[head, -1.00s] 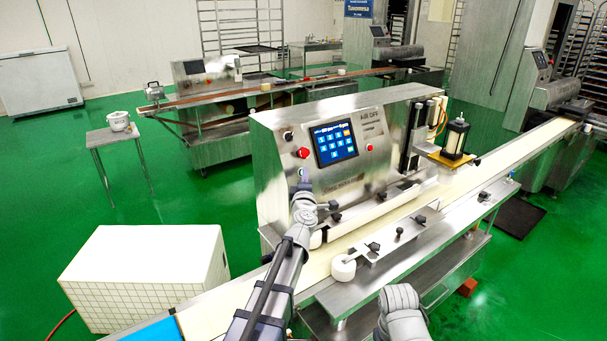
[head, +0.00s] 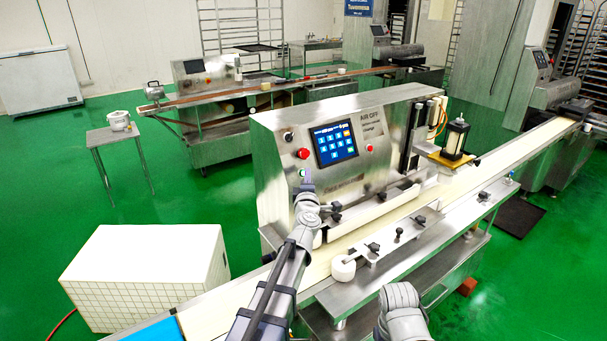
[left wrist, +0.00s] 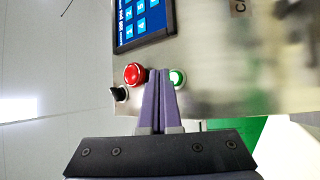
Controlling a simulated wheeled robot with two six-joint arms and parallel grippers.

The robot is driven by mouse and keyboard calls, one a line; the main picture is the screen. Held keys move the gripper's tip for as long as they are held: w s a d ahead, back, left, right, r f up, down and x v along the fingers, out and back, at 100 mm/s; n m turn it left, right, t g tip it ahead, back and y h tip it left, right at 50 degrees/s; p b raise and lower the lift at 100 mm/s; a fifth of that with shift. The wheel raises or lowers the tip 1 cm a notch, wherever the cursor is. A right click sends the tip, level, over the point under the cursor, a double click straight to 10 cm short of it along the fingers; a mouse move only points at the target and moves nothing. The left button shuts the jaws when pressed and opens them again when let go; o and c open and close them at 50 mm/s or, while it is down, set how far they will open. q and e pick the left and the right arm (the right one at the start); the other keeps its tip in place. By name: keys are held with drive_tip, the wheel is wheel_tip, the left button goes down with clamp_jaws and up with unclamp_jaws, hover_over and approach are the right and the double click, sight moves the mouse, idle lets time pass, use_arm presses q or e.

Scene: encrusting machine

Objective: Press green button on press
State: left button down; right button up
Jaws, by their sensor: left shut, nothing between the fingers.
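The press is a steel machine (head: 285,152) with a blue touchscreen, in the middle of the head view. Its green button (head: 302,173) is low on the panel's left side, below the red button (head: 303,154). My left gripper (head: 308,176) is shut and empty, its purple fingertips just right of the green button. In the left wrist view, the shut fingers (left wrist: 158,74) lie between the red button (left wrist: 134,74) and the green button (left wrist: 178,77), whose near edge is partly covered by a finger. I cannot tell whether the fingertips touch the panel.
A black knob (left wrist: 119,93) sits beside the red button in the left wrist view. A pale conveyor belt (head: 350,240) runs along the press front, with a side guide and white rollers. My right arm shows at the bottom, its gripper out of view.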

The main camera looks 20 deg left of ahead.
use_arm(q)
drive_tip(key=s+d+r+p, duration=0.2)
drive_tip(key=d, duration=0.1)
drive_tip(key=shift+s+d+r, duration=0.15)
drive_tip(key=shift+s+d, duration=0.1)
drive_tip(key=shift+s, duration=0.15)
idle(0.6)
